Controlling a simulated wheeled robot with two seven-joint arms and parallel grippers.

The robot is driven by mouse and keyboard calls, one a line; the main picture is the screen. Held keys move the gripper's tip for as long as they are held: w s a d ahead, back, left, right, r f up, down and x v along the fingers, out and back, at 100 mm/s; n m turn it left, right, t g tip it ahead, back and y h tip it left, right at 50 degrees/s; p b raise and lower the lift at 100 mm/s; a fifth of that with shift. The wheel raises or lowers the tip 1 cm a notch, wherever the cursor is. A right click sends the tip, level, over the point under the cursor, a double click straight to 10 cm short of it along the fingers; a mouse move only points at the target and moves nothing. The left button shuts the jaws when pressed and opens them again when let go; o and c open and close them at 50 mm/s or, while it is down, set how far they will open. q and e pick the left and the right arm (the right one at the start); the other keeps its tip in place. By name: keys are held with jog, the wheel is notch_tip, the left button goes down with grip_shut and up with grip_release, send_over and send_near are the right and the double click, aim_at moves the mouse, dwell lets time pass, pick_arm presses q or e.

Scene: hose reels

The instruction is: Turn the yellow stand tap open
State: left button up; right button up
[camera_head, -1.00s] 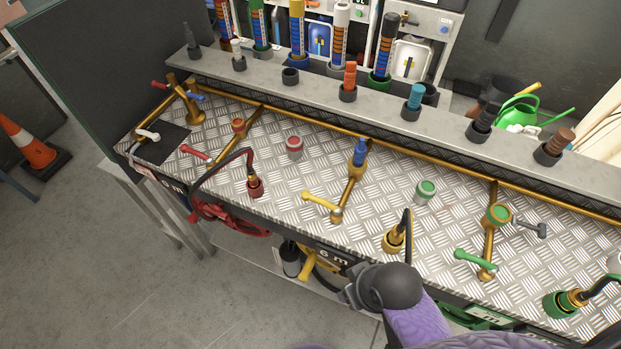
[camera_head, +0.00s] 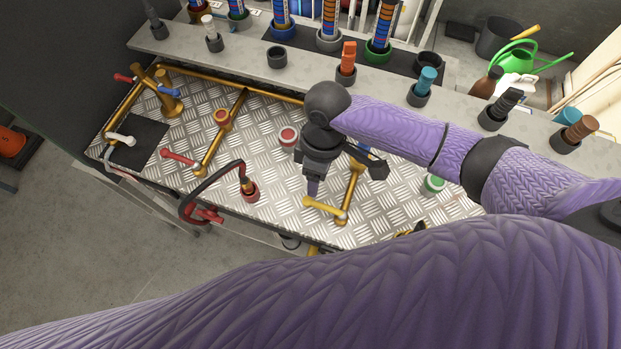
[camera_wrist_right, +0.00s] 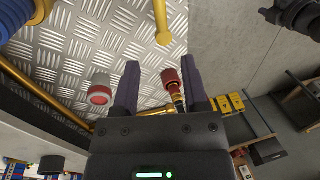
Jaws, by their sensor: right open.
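The yellow stand tap shows in the head view as a yellow lever (camera_head: 325,208) on a slanting brass pipe (camera_head: 353,190). The lever points left along the front part of the checkered metal top. My right gripper (camera_head: 313,190) hangs just above and behind the lever's free end. In the right wrist view my gripper (camera_wrist_right: 160,68) is open, with nothing between its fingers. The yellow lever (camera_wrist_right: 161,18) lies beyond the fingertips, its round end toward the gap. I see no clear contact. My left gripper is out of view.
A red-and-white knob (camera_head: 288,136) stands behind the gripper. A red hose fitting (camera_head: 250,190) and the red tap lever (camera_head: 179,158) lie left. A green-topped knob (camera_head: 433,184) stands right. Upright colored fittings line the grey shelf (camera_head: 262,66) behind. My purple arm covers the lower front.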

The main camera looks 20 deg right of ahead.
aim_at(314, 202)
jog(key=f, duration=0.1)
jog(key=s+f, duration=0.1)
jog(key=f, duration=0.2)
jog(key=shift+s+a+f+b, duration=0.15)
jog(key=shift+s+a+b, duration=0.05)
jog(key=shift+s+b, duration=0.2)
jog(key=shift+w+a+f, duration=0.1)
jog(key=shift+w+f, duration=0.05)
jog(key=shift+f, duration=0.45)
jog(key=shift+w+a+f, duration=0.1)
jog(key=shift+f, duration=0.45)
jog(key=shift+s, duration=0.15)
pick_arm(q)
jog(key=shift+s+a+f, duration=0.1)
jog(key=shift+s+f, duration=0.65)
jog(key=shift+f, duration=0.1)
pick_arm(e)
jog(key=shift+c, duration=0.8)
grip_shut()
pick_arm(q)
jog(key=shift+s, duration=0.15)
pick_arm(e)
jog(key=shift+r, duration=0.1)
